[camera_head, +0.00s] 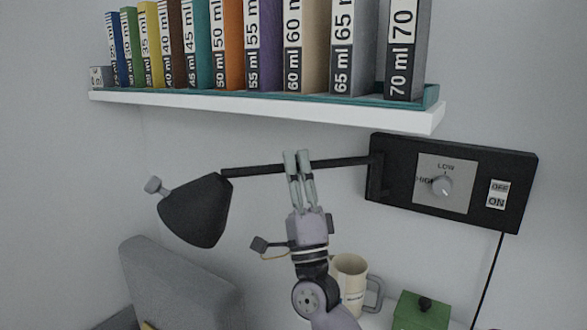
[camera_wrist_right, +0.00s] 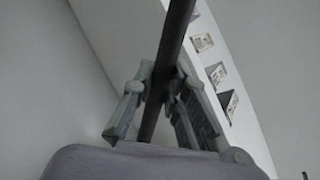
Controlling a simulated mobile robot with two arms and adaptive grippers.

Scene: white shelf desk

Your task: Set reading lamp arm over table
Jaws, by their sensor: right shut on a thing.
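The reading lamp has a dark conical shade (camera_head: 197,211) at the left end of a thin black lamp arm (camera_head: 345,162). The lamp arm runs nearly level to the black wall panel (camera_head: 391,206) at the right. My right gripper (camera_head: 297,155) comes up from below and is shut on the lamp arm, about midway along it. In the right wrist view the dark lamp arm (camera_wrist_right: 177,35) passes between the two fingers of my right gripper (camera_wrist_right: 166,80). My left gripper is not in view.
Above is a white shelf (camera_head: 270,110) with a row of labelled binders (camera_head: 263,45). Below stand a beige mug (camera_head: 349,272), a green box (camera_head: 421,312) and a grey chair (camera_head: 175,280). The wall panel carries a knob and an OFF/ON switch (camera_head: 497,194).

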